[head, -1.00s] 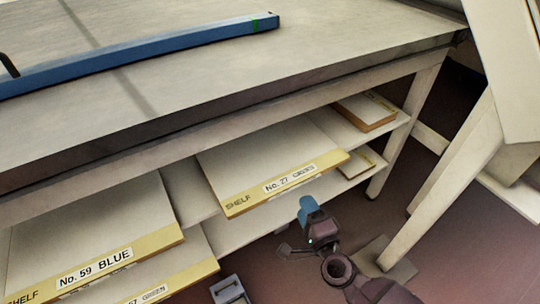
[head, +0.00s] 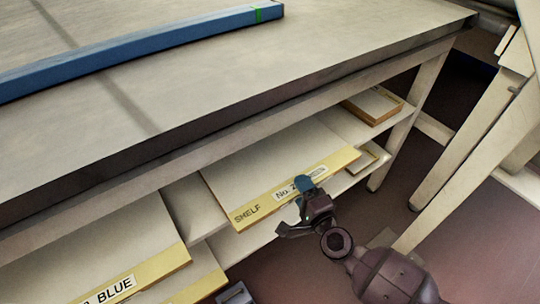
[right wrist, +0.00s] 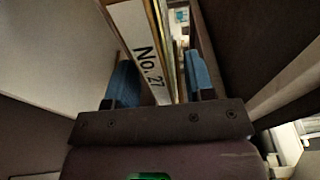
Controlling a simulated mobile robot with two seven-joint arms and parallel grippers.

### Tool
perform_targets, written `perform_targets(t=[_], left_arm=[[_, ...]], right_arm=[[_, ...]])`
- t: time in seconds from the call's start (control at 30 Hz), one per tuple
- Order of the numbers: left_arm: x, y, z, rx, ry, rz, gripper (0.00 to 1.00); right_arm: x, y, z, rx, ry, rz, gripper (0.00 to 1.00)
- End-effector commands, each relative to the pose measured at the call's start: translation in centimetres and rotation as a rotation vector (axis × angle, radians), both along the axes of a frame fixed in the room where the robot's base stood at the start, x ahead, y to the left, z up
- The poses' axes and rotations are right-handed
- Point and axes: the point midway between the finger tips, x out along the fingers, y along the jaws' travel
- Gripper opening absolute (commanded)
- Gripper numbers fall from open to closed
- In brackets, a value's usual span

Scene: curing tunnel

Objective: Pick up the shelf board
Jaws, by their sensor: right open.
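A pale shelf board (head: 262,178) with a yellow front edge, marked SHELF and No. 27, lies on the rack level under the table, its front edge sticking out. My right gripper (head: 304,186) is at the right part of that edge, with a blue fingertip covering part of the label. In the right wrist view the board's labelled edge (right wrist: 143,48) reaches between the two blue fingers of my right gripper (right wrist: 160,82). The fingers are apart, and I cannot tell whether either touches the board. My left gripper is not in view.
Another shelf board (head: 120,250), marked BLUE, lies at the lower left, with one below it. Smaller boards (head: 374,104) are at the rack's right end. A long blue bar (head: 130,50) lies on the tabletop. A table leg (head: 412,120) stands right of my gripper.

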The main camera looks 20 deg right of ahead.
Motion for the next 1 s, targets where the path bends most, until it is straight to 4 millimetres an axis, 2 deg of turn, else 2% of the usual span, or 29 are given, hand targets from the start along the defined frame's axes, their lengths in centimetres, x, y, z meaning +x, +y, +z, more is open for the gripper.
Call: perform_targets(t=[0.3, 0.6, 1.0], left_arm=[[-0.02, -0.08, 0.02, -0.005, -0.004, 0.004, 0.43], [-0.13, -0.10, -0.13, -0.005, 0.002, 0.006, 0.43], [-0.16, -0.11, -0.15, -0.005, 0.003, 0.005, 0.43]], right_arm=[[0.14, -0.18, 0.06, -0.001, -0.001, 0.000, 0.47], [0.13, -0.16, 0.04, -0.001, 0.000, 0.000, 0.01], [0.23, -0.13, 0.26, 0.001, -0.005, -0.001, 0.00]])
